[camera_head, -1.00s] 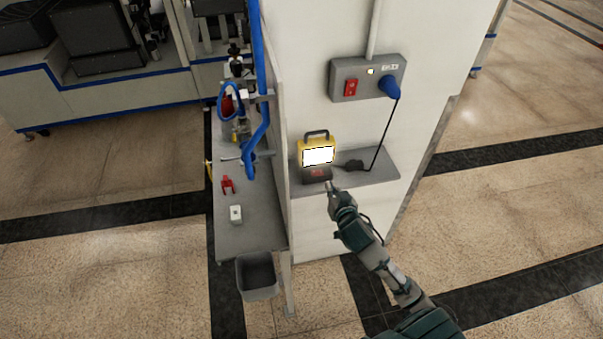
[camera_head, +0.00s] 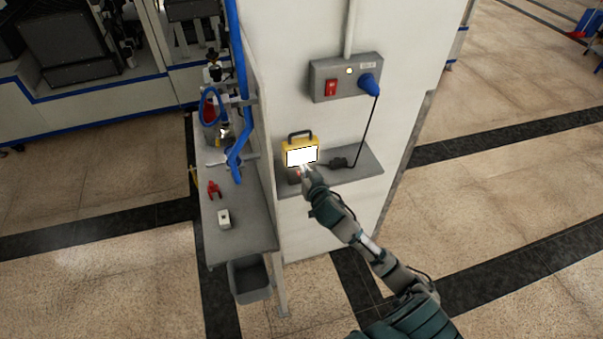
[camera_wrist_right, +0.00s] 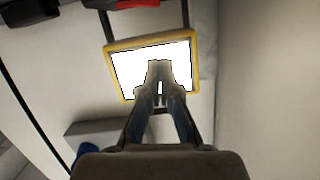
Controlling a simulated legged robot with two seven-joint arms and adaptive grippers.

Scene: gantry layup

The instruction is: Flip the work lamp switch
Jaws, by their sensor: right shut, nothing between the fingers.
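The work lamp (camera_head: 300,141) has a yellow frame, a dark carrying handle and a bright white lit panel (camera_head: 301,156). It stands on a grey shelf (camera_head: 350,172) against a white wall panel. In the right wrist view, the lamp frame (camera_wrist_right: 112,78) is large, and a red part (camera_wrist_right: 138,3) shows on the dark base at the top edge. My right gripper (camera_head: 306,171) is shut and empty in front of the lamp's lower part, hiding some of its base. In the wrist view, its closed fingertips (camera_wrist_right: 160,66) overlap the lit panel; contact cannot be told. My left gripper is out of view.
Above the shelf is a grey socket box (camera_head: 320,92) with a red switch (camera_head: 331,88) and blue plug (camera_head: 369,84); a black cable hangs from it. A side bench (camera_head: 240,238) holds red pliers (camera_head: 214,189) and a small white box (camera_head: 224,218). A grey bin (camera_head: 250,280) hangs below.

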